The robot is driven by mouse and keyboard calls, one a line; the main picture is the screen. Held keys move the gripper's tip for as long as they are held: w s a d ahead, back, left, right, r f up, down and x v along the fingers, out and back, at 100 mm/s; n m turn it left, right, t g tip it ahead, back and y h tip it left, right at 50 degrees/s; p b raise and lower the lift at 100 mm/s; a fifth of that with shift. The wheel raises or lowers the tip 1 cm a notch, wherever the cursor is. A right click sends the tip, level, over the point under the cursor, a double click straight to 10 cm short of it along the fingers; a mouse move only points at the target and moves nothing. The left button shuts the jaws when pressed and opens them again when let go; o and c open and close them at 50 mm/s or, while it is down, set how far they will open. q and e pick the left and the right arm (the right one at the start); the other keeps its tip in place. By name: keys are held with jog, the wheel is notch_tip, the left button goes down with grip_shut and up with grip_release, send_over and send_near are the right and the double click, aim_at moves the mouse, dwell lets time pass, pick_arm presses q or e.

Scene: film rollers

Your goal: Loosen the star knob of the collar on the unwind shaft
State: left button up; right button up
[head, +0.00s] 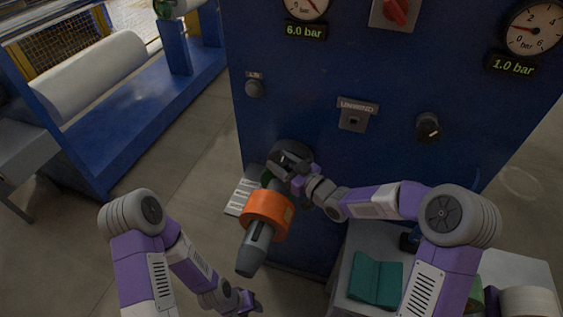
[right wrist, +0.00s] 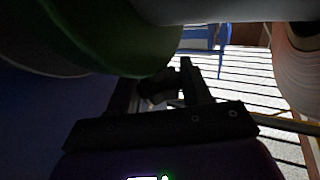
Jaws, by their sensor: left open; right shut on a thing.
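The unwind shaft (head: 256,240) sticks out of the blue cabinet towards me, its grey tapered end low, with an orange ring (head: 268,212) around it. Behind the ring a green collar (head: 267,178) shows as a sliver; it fills the upper left of the right wrist view (right wrist: 110,40). My right gripper (head: 291,180) is beside the shaft, between the ring and the cabinet. In the right wrist view its fingers (right wrist: 162,88) are shut on a small dark piece, seemingly the star knob (right wrist: 157,84); its shape is mostly hidden in shadow. My left gripper (head: 250,299) is open, low and apart from the shaft.
The blue cabinet (head: 310,110) carries gauges, a red switch (head: 396,12) and a black knob (head: 428,127). A bench (head: 355,245) with a teal booklet (head: 376,279) stands at the lower right. A white roll (head: 92,77) lies on a machine at left. Floor between is free.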

jog(key=shift+r+g, duration=0.25)
jog(key=shift+g, duration=0.05)
jog(key=n+g+y+p, duration=0.3)
jog(key=shift+w+r, duration=0.1)
jog(key=shift+r, duration=0.1)
jog(key=n+g+y+p, duration=0.1)
jog(key=n+g, duration=0.1)
jog(key=g, duration=0.1)
jog(key=shift+f+n+g, duration=0.1)
jog(key=shift+n+g, duration=0.2)
jog(key=shift+g, duration=0.1)
jog(key=n+g+y, duration=0.1)
jog(key=n+g, duration=0.1)
jog(key=g, duration=0.1)
jog(key=shift+a+f, duration=0.1)
jog(key=shift+f, duration=0.05)
jog(key=shift+n+g, duration=0.8)
jog(key=shift+g, duration=0.8)
